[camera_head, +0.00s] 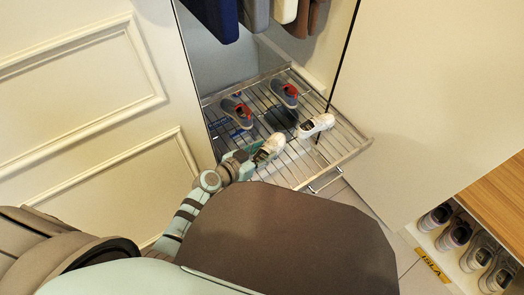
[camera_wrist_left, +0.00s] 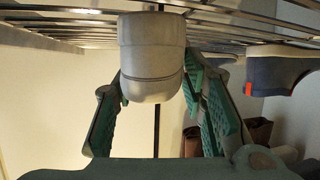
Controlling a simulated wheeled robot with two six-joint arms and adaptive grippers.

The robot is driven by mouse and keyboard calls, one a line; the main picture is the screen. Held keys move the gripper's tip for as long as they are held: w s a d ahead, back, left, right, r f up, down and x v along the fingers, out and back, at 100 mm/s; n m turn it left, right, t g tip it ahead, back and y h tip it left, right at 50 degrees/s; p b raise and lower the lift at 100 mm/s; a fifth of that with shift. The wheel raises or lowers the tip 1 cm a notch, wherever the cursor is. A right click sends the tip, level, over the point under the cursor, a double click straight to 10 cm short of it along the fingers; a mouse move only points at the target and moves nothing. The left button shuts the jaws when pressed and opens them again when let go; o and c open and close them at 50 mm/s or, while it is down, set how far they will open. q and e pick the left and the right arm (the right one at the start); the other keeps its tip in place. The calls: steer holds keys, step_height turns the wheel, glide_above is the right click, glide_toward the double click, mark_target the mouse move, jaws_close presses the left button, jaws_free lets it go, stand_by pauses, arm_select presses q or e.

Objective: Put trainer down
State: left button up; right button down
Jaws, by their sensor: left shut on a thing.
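A white trainer (camera_head: 269,147) is at the front left of the pull-out wire rack (camera_head: 350,152). My left gripper (camera_head: 247,156) is at its left end and shut on it. In the left wrist view, the pale rounded end of this trainer (camera_wrist_left: 151,60) sits between the two green fingers (camera_wrist_left: 150,92). That view shows the rack bars along the top, with the trainer against or very close to them; I cannot tell if it rests its full weight there. A second white trainer (camera_head: 316,125) stands on the rack to the right. My right gripper is not in view.
Two grey-blue trainers with red, one left (camera_head: 237,112) and one right (camera_head: 286,93), stand further back on the rack. Clothes (camera_head: 255,14) hang above. Cabinet panels flank the rack. More shoes (camera_head: 454,236) sit in a low cubby at right.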

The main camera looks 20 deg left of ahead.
arm_select(q)
steer(key=shift+f, duration=0.2)
steer(key=o, duration=1.4)
steer(key=v, duration=1.2)
